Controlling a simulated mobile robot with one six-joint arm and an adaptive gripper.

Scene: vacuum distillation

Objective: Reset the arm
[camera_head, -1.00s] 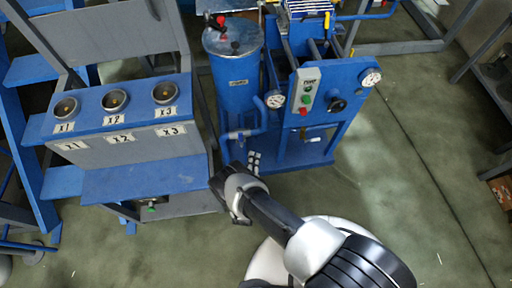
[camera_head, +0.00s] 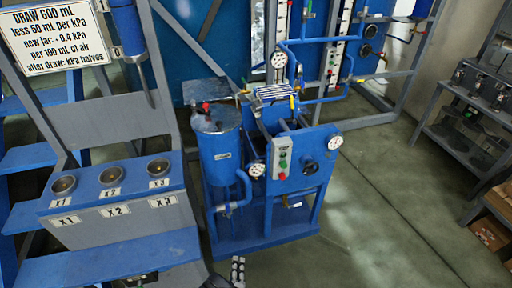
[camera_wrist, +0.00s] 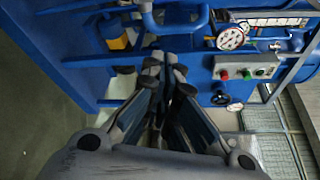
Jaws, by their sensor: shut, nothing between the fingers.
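My gripper (camera_wrist: 162,75) shows in the wrist view with its dark fingers together and nothing between them. It points toward the blue pump rig, whose round gauge (camera_wrist: 230,38) and dark knob (camera_wrist: 220,98) lie to the right of the fingertips. In the head view the blue rig (camera_head: 268,215) stands on the floor.
A blue and grey stand (camera_head: 118,190) with three round sockets marked X1, X2 and X3 is at the left. A blue cylinder (camera_head: 218,150) stands on the rig's left. Grey shelving (camera_head: 470,140) is at the right. Open floor (camera_head: 385,225) lies between.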

